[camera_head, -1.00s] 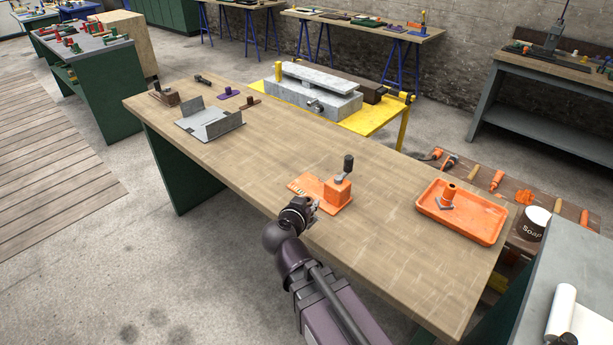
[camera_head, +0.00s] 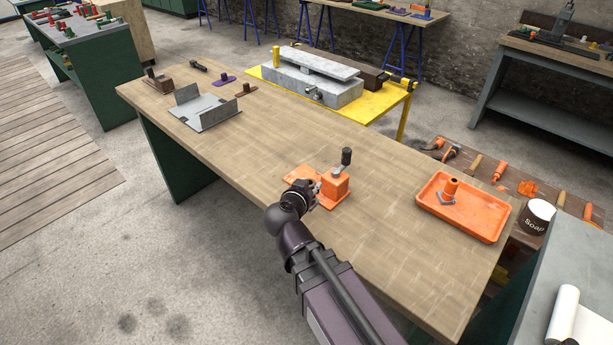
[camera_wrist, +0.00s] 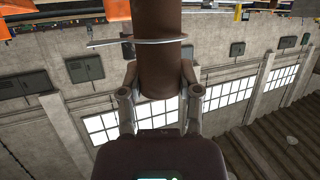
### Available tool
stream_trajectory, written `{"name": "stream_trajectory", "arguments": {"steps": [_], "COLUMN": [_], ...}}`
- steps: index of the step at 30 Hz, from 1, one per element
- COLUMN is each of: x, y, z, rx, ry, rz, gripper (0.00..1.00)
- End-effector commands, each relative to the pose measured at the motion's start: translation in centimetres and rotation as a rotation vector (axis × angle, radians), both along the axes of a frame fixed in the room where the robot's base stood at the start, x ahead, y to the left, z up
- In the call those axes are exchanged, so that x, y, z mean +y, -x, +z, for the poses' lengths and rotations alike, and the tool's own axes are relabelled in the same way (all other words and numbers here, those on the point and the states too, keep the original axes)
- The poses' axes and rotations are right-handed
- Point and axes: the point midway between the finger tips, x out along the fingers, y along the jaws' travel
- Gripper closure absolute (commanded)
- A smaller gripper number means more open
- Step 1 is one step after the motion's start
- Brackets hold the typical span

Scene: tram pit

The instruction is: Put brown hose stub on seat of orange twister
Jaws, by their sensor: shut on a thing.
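The brown hose stub (camera_wrist: 158,65) stands between the fingers of my gripper (camera_wrist: 160,88) in the wrist view, and the fingers are shut on its lower end. A thin metal ring with a tail to the left is around the stub. The orange twister (camera_head: 335,188) sits on the wooden table, with a flat orange plate, an upright block and a dark knob on a lever. In the head view my gripper (camera_head: 313,197) is just left of the block and in front of the plate, hiding part of it. I cannot make out the stub or the twister's seat there.
An orange tray (camera_head: 430,207) on the table's right holds an orange cylinder and a grey piece. A grey metal bracket (camera_head: 205,112) and small parts lie at the far left end. A soap tub (camera_head: 537,215) stands beyond the tray. The table's middle is clear.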

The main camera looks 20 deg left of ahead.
Motion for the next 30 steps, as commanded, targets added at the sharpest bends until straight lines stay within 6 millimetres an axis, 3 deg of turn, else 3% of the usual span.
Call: {"name": "stream_trajectory", "arguments": {"steps": [5, 18, 22, 30], "x": [1.6, 5.7, 6.0, 5.9], "y": [-2.5, -13.4, -14.8, -14.9], "z": [1.3, 5.7, 6.1, 6.0], "rx": [-0.001, -0.006, -0.007, -0.007], "ry": [0.001, 0.001, 0.001, 0.001], "rz": [-0.010, -0.069, -0.077, -0.078], "gripper": [1.00, 1.00, 1.00, 1.00]}}
